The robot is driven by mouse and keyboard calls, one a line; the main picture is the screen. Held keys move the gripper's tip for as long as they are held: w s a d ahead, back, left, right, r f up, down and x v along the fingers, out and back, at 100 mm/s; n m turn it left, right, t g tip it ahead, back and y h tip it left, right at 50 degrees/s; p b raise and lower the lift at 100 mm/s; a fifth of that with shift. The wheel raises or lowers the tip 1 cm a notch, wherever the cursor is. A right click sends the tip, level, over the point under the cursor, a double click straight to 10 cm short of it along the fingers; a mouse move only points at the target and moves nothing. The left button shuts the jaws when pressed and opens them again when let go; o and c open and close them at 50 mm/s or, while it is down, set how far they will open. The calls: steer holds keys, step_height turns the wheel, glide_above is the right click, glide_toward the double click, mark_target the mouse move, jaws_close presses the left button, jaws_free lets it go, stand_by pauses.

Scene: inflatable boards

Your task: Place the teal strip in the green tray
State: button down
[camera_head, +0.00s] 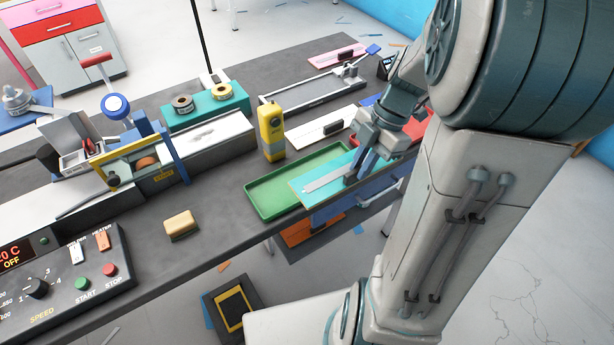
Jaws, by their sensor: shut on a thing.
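The teal strip (312,196) is a flat teal sheet with a pale grey bar lying along it. It spans the right part of the green tray (262,187) and hides that part. Its right end reaches past my gripper. My gripper (354,173) is shut on the teal strip near its middle, with dark fingers pointing down. The tray is shallow with a raised rim, and its left part shows empty. I cannot tell whether the strip touches the tray or hangs just above it.
A yellow bottle-like device (271,133) stands right behind the tray. A white strip with a black grip (322,132) lies behind my gripper. A tan block (181,225) sits front left. The bench's front edge is close to the tray.

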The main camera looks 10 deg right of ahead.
steer(key=w+a+f, duration=0.2)
steer(key=w+a+f+p, duration=0.1)
steer(key=w+a+f, duration=0.1)
steer(key=w+a, duration=0.1)
steer(key=w+a+f, duration=0.2)
steer(key=shift+w+a+f, duration=0.2)
steer(key=shift+w+a, duration=0.1)
steer(key=shift+f+p, duration=0.5)
steer(key=shift+f, duration=1.55)
steer(key=shift+f, duration=0.15)
steer(key=c, duration=1.5)
jaws_free()
steer(key=shift+o, duration=0.2)
